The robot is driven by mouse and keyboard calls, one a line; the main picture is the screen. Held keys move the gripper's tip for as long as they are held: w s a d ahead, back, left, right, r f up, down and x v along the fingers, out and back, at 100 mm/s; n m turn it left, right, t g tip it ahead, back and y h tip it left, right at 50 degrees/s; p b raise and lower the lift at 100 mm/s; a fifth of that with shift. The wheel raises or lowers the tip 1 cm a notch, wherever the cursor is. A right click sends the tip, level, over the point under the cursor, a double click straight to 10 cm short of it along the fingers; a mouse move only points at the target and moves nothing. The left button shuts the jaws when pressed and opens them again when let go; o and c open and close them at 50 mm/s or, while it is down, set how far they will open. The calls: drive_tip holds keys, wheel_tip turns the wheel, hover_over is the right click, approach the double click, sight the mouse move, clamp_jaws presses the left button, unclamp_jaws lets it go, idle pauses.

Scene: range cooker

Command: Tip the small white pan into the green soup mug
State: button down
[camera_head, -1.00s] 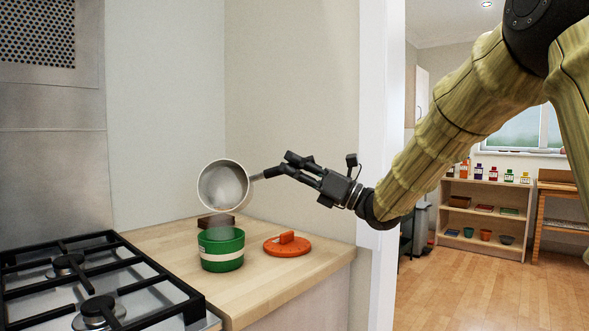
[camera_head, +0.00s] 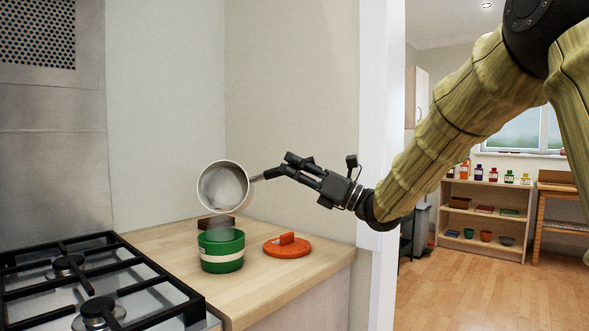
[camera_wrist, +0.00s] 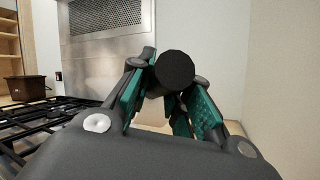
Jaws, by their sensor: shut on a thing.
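The small white pan (camera_head: 222,187) is held in the air in the head view, tipped on its side so its open mouth faces the camera. Its inside looks pale grey; I cannot make out distinct contents. The green soup mug (camera_head: 221,252), with a cream band, stands upright on the wooden counter just below the pan, apart from it. A faint greyish haze shows between the pan's lower rim and the mug. My gripper (camera_head: 279,170) is shut on the pan's dark handle, right of the pan. The handle's round black end (camera_wrist: 175,70) shows between the fingers in the wrist view.
An orange lid (camera_head: 287,247) lies on the counter (camera_head: 180,244) right of the mug. The gas hob (camera_head: 95,285) with black grates is at the left. The wall closes off the back.

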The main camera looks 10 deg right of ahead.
drive_tip(key=shift+s+a+f+n+g+y+b, duration=0.15)
drive_tip(key=shift+s+f+n+g+y+b, duration=0.5)
drive_tip(key=shift+b, duration=1.6)
drive_tip(key=shift+s+a+r+n+g+h+b, duration=0.1)
drive_tip(key=shift+s+a+r+n+b, duration=0.15)
drive_tip(key=shift+n+b, duration=1.4)
drive_tip(key=shift+s+a+f+n+g+y+b, duration=0.15)
drive_tip(key=shift+s+f+g+y+b, duration=0.3)
drive_tip(key=shift+b, duration=2.4)
idle(1.2)
